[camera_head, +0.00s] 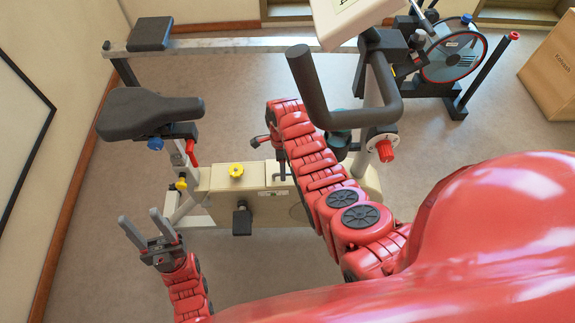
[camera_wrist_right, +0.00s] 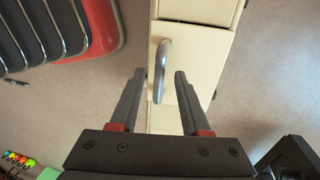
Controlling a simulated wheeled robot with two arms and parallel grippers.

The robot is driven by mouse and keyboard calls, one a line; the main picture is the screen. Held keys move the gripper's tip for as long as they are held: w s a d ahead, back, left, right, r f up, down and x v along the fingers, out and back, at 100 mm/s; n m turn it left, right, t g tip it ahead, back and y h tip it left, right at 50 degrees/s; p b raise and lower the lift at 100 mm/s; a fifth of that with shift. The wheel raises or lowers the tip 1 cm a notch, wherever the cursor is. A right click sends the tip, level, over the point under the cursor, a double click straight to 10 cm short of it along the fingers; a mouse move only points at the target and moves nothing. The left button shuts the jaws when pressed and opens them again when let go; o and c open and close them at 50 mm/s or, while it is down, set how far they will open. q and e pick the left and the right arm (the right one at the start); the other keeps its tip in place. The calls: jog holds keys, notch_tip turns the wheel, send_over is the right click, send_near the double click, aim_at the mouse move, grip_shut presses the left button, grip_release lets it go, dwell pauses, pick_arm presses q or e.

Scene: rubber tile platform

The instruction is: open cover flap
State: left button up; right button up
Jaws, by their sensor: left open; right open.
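The cream housing (camera_head: 218,178) of an exercise bike lies low at the centre of the head view. In the right wrist view, a cream panel (camera_wrist_right: 200,62), which looks like the cover flap, carries a curved grey metal handle (camera_wrist_right: 161,62). The panel looks closed. My right gripper (camera_wrist_right: 160,84) is open above the panel, with the handle lined up between its fingertips; I cannot tell how far apart they are in depth. In the head view my right arm hides part of the housing. My left gripper (camera_head: 140,217) is open and empty, left of the housing.
The bike's black saddle (camera_head: 150,112) rises at the left and its dark handlebar (camera_head: 318,90) at the top centre. A rowing machine (camera_head: 452,58) stands behind, with a wooden box (camera_head: 552,70) at the right. Open floor (camera_head: 110,190) lies at the left.

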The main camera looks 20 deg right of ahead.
jog(key=shift+a, duration=0.1)
grip_shut()
dwell(1.4)
